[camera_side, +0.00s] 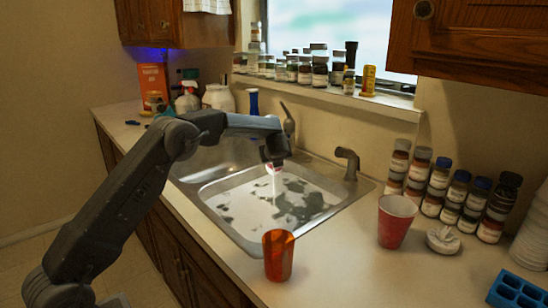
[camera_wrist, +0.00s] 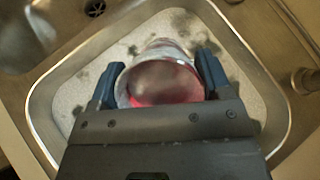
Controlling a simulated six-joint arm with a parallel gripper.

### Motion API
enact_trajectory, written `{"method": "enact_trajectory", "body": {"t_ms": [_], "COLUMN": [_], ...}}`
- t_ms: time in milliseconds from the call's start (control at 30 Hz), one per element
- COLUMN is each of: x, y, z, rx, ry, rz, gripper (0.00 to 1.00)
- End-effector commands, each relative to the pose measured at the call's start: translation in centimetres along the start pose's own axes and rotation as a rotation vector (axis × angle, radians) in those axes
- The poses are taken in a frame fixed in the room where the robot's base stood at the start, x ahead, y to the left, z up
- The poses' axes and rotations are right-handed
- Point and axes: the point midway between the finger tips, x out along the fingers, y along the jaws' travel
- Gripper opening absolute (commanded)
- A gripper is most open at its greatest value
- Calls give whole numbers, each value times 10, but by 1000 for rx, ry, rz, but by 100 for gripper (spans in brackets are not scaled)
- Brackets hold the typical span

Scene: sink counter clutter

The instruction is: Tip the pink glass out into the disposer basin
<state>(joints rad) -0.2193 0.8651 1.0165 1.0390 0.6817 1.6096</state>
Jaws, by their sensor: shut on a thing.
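The pink glass (camera_wrist: 160,52) is held between the two blue fingers of my gripper (camera_wrist: 158,76). Its wide rim faces the wrist camera and pink shows inside; I cannot tell whether that is liquid or the glass itself. In the side view, a small pink and white part of the glass (camera_side: 273,169) shows below my gripper (camera_side: 275,158), mostly hidden by it. The glass is above the larger sink basin (camera_side: 335,190), apart from its floor. I cannot tell how far it is tilted, or which basin has the disposer.
An orange cup (camera_side: 279,256) stands at the sink's front edge. A red cup (camera_side: 396,222) and several spice jars (camera_side: 455,195) stand to the right. A faucet (camera_side: 290,125) rises behind.

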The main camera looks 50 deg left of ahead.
Motion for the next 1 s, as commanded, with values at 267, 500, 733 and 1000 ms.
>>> {"method": "enact_trajectory", "body": {"t_ms": [267, 500, 733, 1000], "x": [-1, 0, 1, 3], "y": [0, 1, 4, 7], "z": [-4, -8, -17, -28], "rx": [-11, -24, -40, -65], "ry": [-155, -296, -466, -672], "rz": [-37, -70, -111, -163], "gripper": [38, 38, 38, 38]}}
